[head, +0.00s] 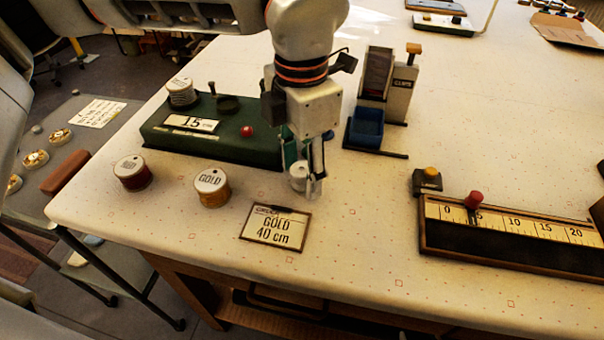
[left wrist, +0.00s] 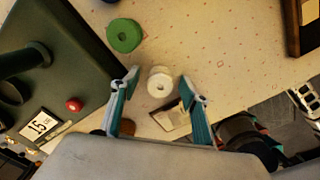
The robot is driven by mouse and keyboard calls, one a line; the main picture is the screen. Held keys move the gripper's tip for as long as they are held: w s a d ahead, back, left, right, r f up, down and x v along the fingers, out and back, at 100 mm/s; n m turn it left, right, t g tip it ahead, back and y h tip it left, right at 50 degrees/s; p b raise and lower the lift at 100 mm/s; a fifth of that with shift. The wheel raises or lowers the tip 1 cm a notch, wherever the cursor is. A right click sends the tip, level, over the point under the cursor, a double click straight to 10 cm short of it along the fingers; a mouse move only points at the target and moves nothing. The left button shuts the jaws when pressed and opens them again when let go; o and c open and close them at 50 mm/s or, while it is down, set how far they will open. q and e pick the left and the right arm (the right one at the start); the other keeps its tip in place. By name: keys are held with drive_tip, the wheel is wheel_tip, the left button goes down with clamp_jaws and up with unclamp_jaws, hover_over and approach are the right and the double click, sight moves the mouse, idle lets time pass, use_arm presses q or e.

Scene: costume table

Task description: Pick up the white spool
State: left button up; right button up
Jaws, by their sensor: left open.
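The white spool (head: 298,178) stands on the table just behind the order card, partly covered by a finger of my left gripper (head: 304,180). The two fingers of my left gripper (left wrist: 159,80) are open, one on each side of the spool in that picture, with a gap visible on both sides. I cannot tell exactly how far down the fingertips reach along it. My right gripper is not in view.
The gold spool (head: 211,188), the red spool (head: 132,173) and the card reading gold 40 cm (head: 275,228) are nearby. A ruler board (head: 510,244) lies right.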

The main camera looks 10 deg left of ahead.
use_arm(q)
drive_tip(key=shift+r, duration=0.1)
drive_tip(key=c, duration=0.9)
drive_tip(key=shift+c, duration=0.2)
